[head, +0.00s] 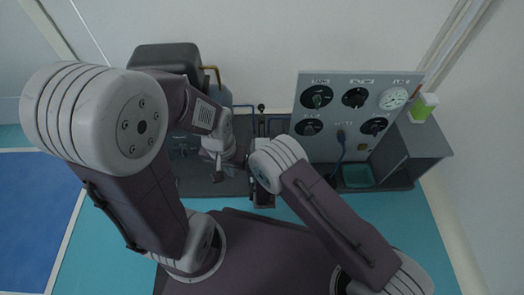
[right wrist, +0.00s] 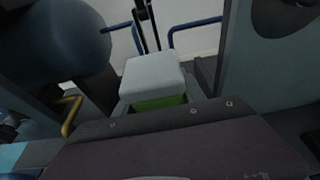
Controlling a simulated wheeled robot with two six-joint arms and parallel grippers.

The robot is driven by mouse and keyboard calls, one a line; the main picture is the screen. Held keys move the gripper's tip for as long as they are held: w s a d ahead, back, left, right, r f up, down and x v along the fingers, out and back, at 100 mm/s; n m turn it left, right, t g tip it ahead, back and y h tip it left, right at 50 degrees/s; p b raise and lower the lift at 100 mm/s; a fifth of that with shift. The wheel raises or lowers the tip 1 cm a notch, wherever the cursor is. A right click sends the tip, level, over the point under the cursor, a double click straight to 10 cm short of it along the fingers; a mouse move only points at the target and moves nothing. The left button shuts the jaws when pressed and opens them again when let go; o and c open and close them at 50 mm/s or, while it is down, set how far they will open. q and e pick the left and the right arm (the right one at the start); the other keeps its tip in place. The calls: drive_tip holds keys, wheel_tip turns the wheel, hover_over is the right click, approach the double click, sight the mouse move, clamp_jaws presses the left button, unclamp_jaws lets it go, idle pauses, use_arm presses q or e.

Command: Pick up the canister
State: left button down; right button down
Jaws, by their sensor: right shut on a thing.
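A similar green and white canister (head: 424,107) stands on the grey cabinet at the right in the head view. My left gripper (head: 217,168) hangs over the dark bench left of centre; its fingers are too small and dark to tell whether they are open.
A grey panel (head: 350,85) with several dials and a gauge stands at the back right. A grey open-sided cabinet (head: 432,140) is beside it, with a teal tray (head: 357,176) near its foot. A dark machine (head: 165,57) and blue pipes stand at the back left.

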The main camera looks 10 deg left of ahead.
wheel_tip(320, 180, up, 28)
drive_tip(key=p, duration=1.7)
